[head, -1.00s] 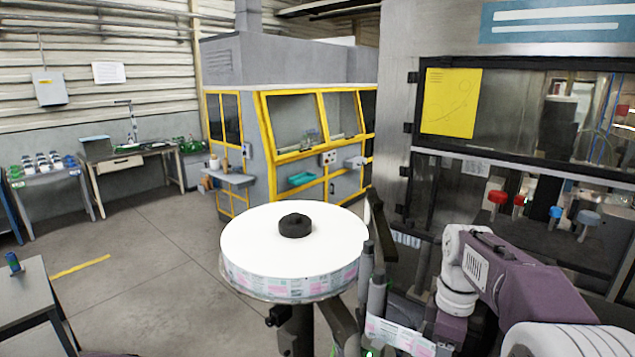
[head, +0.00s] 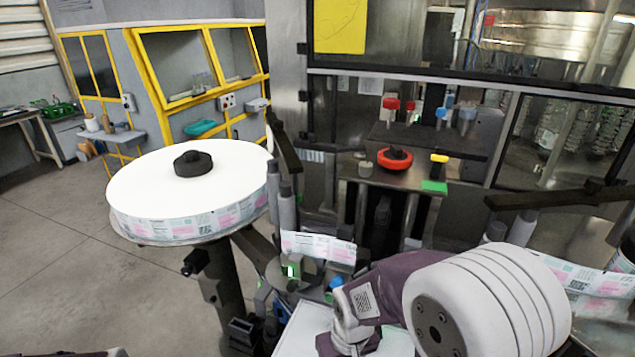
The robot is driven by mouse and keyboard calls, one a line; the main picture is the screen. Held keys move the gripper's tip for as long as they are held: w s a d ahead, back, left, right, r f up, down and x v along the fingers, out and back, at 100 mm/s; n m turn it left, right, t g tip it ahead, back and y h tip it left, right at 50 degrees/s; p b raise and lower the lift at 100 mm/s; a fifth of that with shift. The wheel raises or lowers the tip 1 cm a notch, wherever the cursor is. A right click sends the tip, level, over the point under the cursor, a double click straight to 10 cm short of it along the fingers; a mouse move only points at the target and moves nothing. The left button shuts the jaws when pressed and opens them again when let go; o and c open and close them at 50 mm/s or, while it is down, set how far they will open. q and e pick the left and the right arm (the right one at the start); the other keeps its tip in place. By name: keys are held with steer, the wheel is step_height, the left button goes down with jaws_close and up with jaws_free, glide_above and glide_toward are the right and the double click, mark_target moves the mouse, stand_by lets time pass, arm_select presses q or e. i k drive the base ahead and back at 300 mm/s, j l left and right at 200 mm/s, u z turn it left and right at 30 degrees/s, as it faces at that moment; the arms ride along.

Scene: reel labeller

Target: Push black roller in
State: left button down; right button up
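Two dark grey upright rollers (head: 287,208) stand just right of the label reel (head: 180,220). I cannot tell for certain which part is the black roller. The label strip (head: 318,246) runs upright across the labeller, below and right of these rollers. My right arm reaches in from the lower right, its purple and white links in front of the labeller's lower part. Its gripper does not show. Only a small dark piece of my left arm shows at the bottom left edge, and the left gripper is out of view.
A black hub (head: 193,163) tops the white reel. A red emergency stop (head: 395,158) and a yellow-topped button (head: 439,159) sit on a metal panel behind. A dark bar (head: 550,198) crosses at right. Open floor (head: 60,240) lies at left.

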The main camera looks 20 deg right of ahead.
mark_target(383, 212)
steer(key=z, duration=1.25)
